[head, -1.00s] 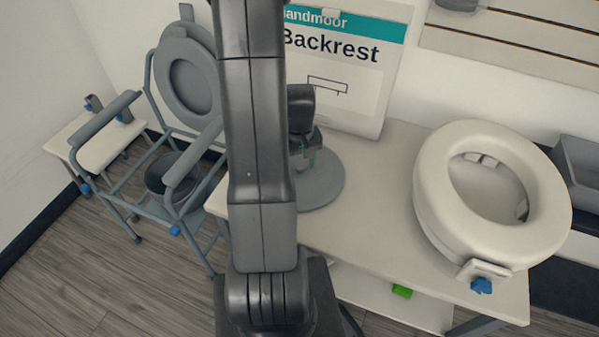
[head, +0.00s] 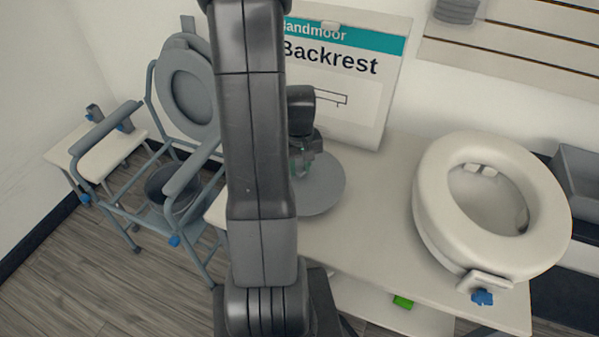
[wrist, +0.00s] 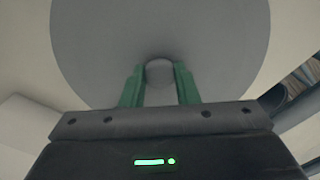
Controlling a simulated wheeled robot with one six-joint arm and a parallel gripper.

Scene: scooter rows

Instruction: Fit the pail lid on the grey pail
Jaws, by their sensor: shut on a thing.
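The pail lid (head: 322,184) is a flat grey disc at the white table, partly hidden behind my arm in the head view. My gripper (head: 303,170) is shut on its knob, and the wrist view shows the round knob (wrist: 160,73) between the green fingers of my gripper (wrist: 160,88). The lid (wrist: 160,25) fills the upper part of that view. I cannot tell whether it touches the table. The grey pail (head: 172,190) hangs in the commode chair frame at the left, with its dark open top showing.
The commode chair (head: 150,160) has raised armrests and an upright seat ring (head: 188,85). A white raised toilet seat (head: 490,205) stands on the right of the table (head: 385,250). A Backrest box (head: 345,80) stands behind the lid. Floor is clear at lower left.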

